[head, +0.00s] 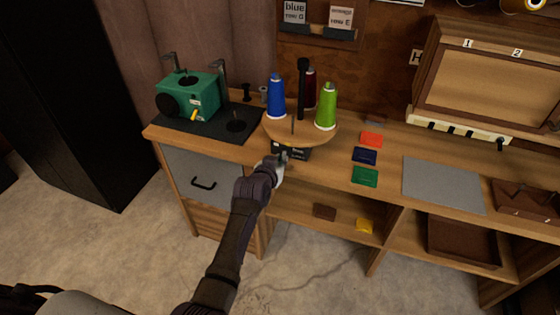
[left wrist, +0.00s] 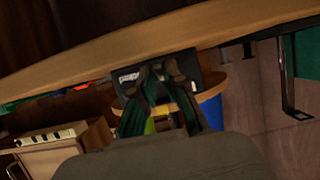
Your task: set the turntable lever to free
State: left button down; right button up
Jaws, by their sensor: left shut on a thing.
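The turntable (head: 318,137) is a round wooden disc on the bench, carrying a blue thread cone (head: 276,97), a green one (head: 326,107) and a dark red one (head: 310,86) around a black post. Its black base box (head: 297,153) faces the front edge and carries a white label; the box also shows in the left wrist view (left wrist: 196,60). My left gripper (head: 282,163) is at the front of this box, shut on what appears to be the lever. The fingers (left wrist: 161,72) hide the lever, so its setting cannot be read. My right gripper is out of view.
A green machine (head: 196,96) stands on a black mat to the left. Red (head: 372,139), navy (head: 365,156) and green (head: 365,177) pieces and a grey mat (head: 443,185) lie to the right. Open shelves (head: 290,205) are below, with bare floor in front.

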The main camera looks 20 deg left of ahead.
aim_at(283, 156)
pick_arm(q)
jog(key=shift+r+p, duration=0.25)
jog(key=shift+p, duration=0.3)
jog(key=g+p, duration=0.1)
jog(key=p, duration=0.2)
jog(key=r+g+p, duration=0.1)
jog(key=g+p, duration=0.1)
jog(key=p, duration=0.2)
jog(key=r+g+p, duration=0.1)
jog(key=g+p, duration=0.1)
jog(key=p, duration=0.1)
jog(key=shift+w+r, duration=0.2)
jog(key=shift+w, duration=0.1)
jog(key=shift+w+g+p, duration=0.1)
jog(key=shift+g+p, duration=0.4)
jog(key=shift+p, duration=0.1)
jog(key=shift+w+r+g, duration=0.1)
jog(key=shift+w+g, duration=0.05)
jog(key=shift+g, duration=0.65)
jog(key=shift+w+r+g+b, duration=0.15)
jog(key=shift+g+b, duration=0.2)
jog(key=shift+g, duration=0.3)
jog(key=shift+w+r+g+b, duration=0.15)
jog(key=shift+g+b, duration=0.15)
jog(key=shift+g, duration=0.35)
